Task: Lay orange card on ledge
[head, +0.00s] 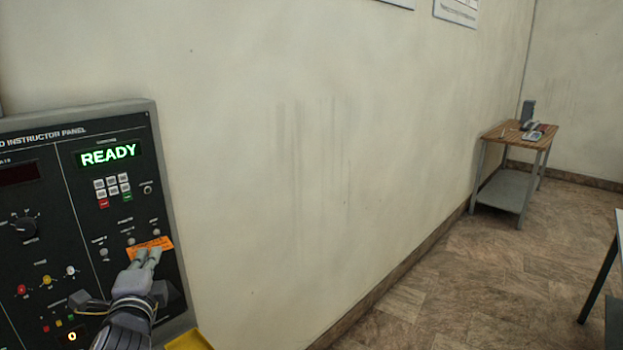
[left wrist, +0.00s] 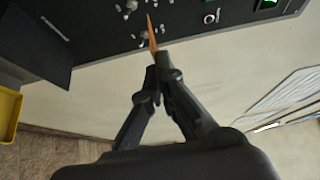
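The orange card (head: 150,246) is a small flat piece in front of the lower right part of the instructor panel (head: 75,190), below the keypad and near several small knobs. My left gripper (head: 146,259) is shut on its lower edge. In the left wrist view, the fingertips (left wrist: 158,74) meet at the card (left wrist: 152,36), which shows nearly edge-on and points toward the panel. I cannot tell whether the card touches the panel. A dark box-like part (left wrist: 35,45) juts from the panel; I cannot tell whether it is the ledge. My right gripper is not in view.
The panel display (head: 107,154) reads READY. A yellow bin-like object (head: 188,341) lies below the panel, partly cut off. A small wooden-topped table (head: 515,136) with several items stands far right. The wall and floor between are clear.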

